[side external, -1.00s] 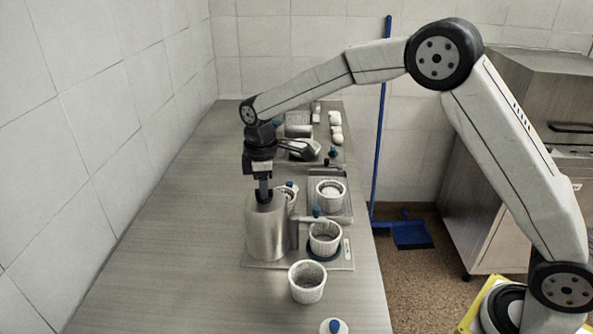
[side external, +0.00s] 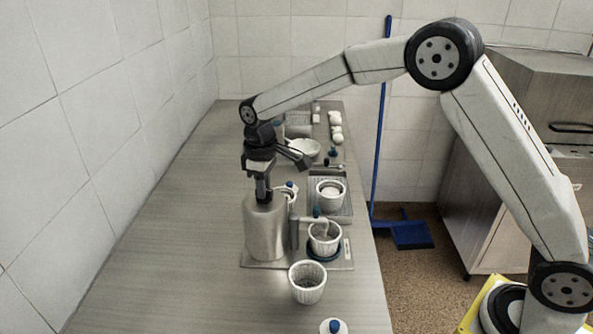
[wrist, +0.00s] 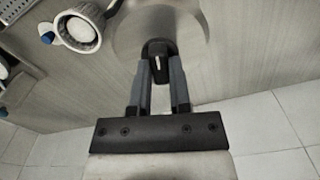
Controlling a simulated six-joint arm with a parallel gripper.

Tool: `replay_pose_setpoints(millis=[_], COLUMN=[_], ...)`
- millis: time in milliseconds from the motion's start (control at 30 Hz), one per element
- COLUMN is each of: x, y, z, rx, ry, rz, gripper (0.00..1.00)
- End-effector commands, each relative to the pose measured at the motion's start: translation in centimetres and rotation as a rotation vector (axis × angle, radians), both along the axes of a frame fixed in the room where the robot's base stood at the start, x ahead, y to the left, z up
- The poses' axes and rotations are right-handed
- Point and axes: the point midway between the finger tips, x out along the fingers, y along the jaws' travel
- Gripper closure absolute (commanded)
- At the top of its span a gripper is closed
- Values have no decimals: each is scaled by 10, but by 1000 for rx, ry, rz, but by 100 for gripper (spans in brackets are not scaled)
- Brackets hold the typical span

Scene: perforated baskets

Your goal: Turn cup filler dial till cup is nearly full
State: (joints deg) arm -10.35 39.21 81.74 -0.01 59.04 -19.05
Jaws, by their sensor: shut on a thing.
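The cup filler is a metal cylinder (side external: 266,232) on a flat base plate, with a side spout. Its black dial (wrist: 158,50), with a white mark, sits on the cylinder top in the wrist view. My gripper (wrist: 159,70) points down and is shut on the dial; in the side view my gripper (side external: 264,192) hides most of it. A white ribbed cup (side external: 325,243) stands under the spout on a dark round rest. A pale stream or fill shows in its mouth; the exact level cannot be told.
Another ribbed cup (side external: 307,285) and a blue-knobbed lid (side external: 334,327) stand in front. A further cup (side external: 330,192) sits on a tray behind the filler. A white bowl (side external: 305,148) and several pale round items (side external: 336,130) lie farther back. The counter's left is clear.

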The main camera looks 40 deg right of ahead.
Motion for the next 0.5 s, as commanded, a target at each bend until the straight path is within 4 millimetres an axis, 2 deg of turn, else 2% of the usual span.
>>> replay_pose_setpoints(millis=[500], x=[0], y=[0], z=[1], rx=[0], ry=[1], rz=[-490], gripper=[100])
